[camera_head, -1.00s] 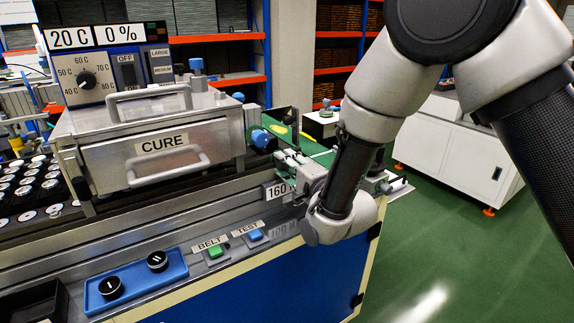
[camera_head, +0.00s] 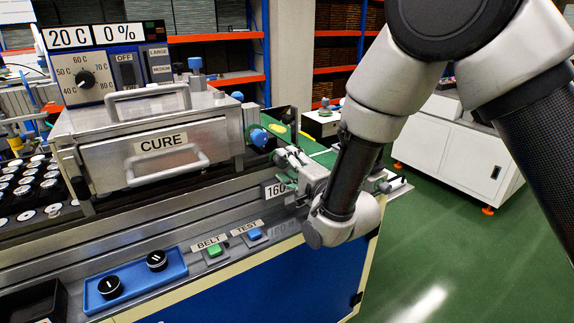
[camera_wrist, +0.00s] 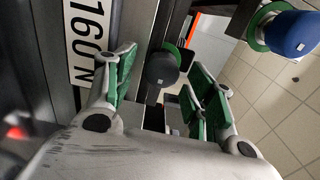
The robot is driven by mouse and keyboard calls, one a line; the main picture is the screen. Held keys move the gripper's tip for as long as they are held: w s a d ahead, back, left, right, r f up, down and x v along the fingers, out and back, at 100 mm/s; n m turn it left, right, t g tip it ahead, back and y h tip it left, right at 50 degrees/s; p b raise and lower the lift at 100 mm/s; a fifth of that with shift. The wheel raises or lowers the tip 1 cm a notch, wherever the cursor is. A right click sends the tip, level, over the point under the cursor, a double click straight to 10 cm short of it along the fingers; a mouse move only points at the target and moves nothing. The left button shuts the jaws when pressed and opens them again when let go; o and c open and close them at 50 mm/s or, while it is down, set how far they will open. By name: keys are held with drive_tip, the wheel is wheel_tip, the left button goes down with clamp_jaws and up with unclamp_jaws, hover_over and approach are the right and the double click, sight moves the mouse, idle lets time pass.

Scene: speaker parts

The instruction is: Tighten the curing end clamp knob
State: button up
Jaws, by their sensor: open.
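A blue knob (camera_head: 258,137) with a green ring sits at the right end of the metal curing box (camera_head: 105,165). A blue knob with a green collar shows at the top right of the wrist view (camera_wrist: 292,33), outside my fingers. My gripper (camera_head: 290,160) is just below and right of the knob in the head view, apart from it as far as I can tell. In the wrist view my gripper (camera_wrist: 168,78) is open, its green-padded fingers spread. A dark round knob (camera_wrist: 161,69) with a green rim shows between them, seemingly beyond the tips; contact cannot be told.
The "160 N" plate (camera_wrist: 84,42) lies close beside my left finger in the wrist view. A green belt (camera_head: 322,158) runs behind my gripper. BELT (camera_head: 214,251) and TEST (camera_head: 254,235) buttons are on the front ledge. The green floor at right is open.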

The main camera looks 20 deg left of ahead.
drive_tip(key=v, duration=0.6)
drive_tip(key=shift+s+d, duration=0.25)
